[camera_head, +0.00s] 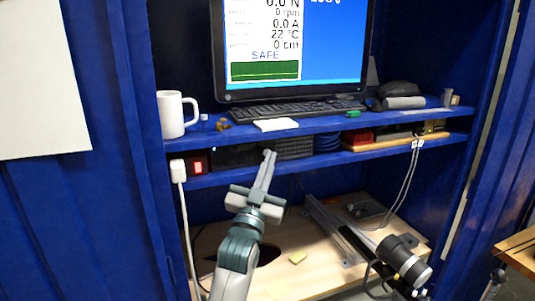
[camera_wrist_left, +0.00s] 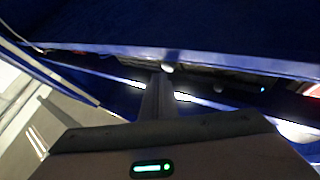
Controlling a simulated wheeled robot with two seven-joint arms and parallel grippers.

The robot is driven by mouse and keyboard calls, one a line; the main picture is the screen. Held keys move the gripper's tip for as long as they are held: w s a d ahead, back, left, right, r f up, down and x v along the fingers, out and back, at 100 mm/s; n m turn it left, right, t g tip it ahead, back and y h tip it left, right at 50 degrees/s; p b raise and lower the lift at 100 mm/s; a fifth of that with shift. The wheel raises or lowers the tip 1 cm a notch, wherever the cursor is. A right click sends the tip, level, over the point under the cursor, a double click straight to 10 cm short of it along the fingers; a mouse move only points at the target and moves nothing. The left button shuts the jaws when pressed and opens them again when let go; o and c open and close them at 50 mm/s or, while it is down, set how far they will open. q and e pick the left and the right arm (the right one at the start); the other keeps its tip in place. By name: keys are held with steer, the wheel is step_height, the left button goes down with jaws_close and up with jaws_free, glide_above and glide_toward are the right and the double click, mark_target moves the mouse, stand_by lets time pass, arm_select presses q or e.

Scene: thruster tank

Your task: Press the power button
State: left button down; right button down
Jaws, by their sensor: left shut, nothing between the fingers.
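My left gripper (camera_head: 268,156) reaches up from the bottom of the head view. Its fingers are shut and empty, with the tips in front of the lower blue shelf. The left wrist view shows the shut fingers (camera_wrist_left: 159,95) pointing at the shelf slot. A small cyan light (camera_head: 214,149) shows on a dark box in that slot, left of the fingertips; it also appears in the wrist view (camera_wrist_left: 263,89). A red-lit switch (camera_head: 198,166) sits farther left, beside a white plug (camera_head: 178,171). I cannot tell which one is the power button. My right gripper is not in view.
A monitor (camera_head: 290,45), keyboard (camera_head: 290,111) and white mug (camera_head: 174,114) stand on the upper shelf (camera_head: 230,132). Below is a wooden board (camera_head: 320,262) with metal rails and a black cylindrical device (camera_head: 404,261). Blue cabinet walls flank both sides.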

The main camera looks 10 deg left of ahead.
arm_select(q)
steer(key=shift+w+a, duration=0.2)
steer(key=shift+w, duration=0.1)
stand_by(0.9)
steer(key=shift+s+d, duration=0.1)
steer(key=shift+s, duration=0.05)
steer(key=shift+s+d+p, duration=0.35)
steer(key=shift+s, duration=0.2)
stand_by(0.4)
steer(key=shift+s+d+p, duration=0.35)
steer(key=shift+s+d, duration=0.35)
steer(key=shift+s, duration=0.35)
steer(key=shift+s+d+p, duration=0.35)
steer(key=shift+s+d, duration=0.35)
steer(key=shift+s, duration=0.3)
